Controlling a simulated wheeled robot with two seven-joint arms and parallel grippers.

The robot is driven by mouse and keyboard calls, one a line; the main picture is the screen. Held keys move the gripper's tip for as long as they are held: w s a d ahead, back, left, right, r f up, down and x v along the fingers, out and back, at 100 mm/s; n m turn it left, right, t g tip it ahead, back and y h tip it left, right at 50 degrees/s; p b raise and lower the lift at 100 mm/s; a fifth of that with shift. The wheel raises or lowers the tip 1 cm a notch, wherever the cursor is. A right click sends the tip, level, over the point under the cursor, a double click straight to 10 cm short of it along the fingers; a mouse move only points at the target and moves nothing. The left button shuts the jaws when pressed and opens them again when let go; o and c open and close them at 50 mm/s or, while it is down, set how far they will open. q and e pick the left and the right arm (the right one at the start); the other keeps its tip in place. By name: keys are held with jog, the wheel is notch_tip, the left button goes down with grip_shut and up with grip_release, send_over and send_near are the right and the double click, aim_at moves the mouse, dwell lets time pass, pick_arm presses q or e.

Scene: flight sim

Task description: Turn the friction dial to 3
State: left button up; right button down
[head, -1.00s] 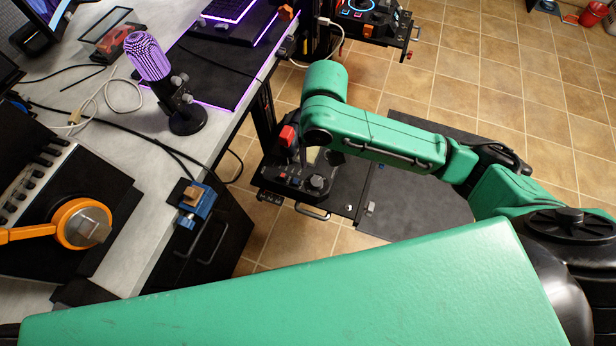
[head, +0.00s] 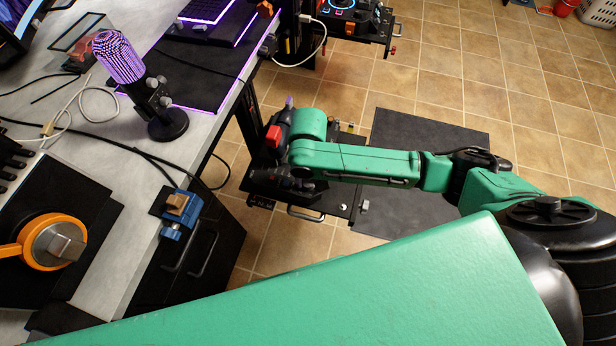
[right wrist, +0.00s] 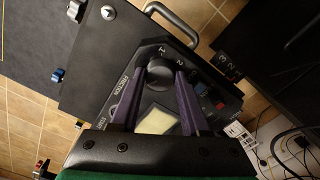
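The friction dial is a round black knob (right wrist: 157,76) on a dark control panel in the right wrist view, beside a "FRICTION" label and printed numbers. My right gripper (right wrist: 161,72) has two dark purple fingers spread apart, with the dial between their tips. I cannot tell whether they touch it. A pale square screen (right wrist: 158,121) lies between the fingers, nearer the palm. In the head view the panel (head: 262,183) sits low beside the desk, and my green right forearm covers the dial and most of the gripper. My left gripper is not in view.
The desk holds a microphone (head: 120,58), a blue clamp (head: 180,209) and an orange-rimmed object (head: 52,242). A metal handle (right wrist: 172,20) juts from the panel's edge. Tiled floor is open at the right.

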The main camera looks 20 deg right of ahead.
jog(key=shift+r+n+p, duration=0.2)
jog(key=shift+n+p, duration=0.1)
jog(key=shift+p, duration=0.4)
jog(key=n+p, duration=0.5)
jog(key=p, duration=0.1)
jog(key=shift+r+p, duration=0.15)
jog(key=shift+p, duration=0.25)
jog(key=n+p, duration=0.2)
jog(key=n, duration=0.2)
jog(key=shift+p, duration=0.4)
jog(key=n+p, duration=0.1)
jog(key=n, duration=0.1)
jog(key=shift+n, duration=0.4)
jog(key=n+p, duration=0.2)
jog(key=n, duration=0.1)
jog(key=shift+f+n, duration=0.2)
jog(key=shift+n, duration=0.1)
jog(key=n+p, duration=0.1)
jog(key=n, duration=0.2)
jog(key=shift+n, duration=0.3)
jog(key=shift+f+n, duration=0.1)
jog(key=shift+n, duration=1.9)
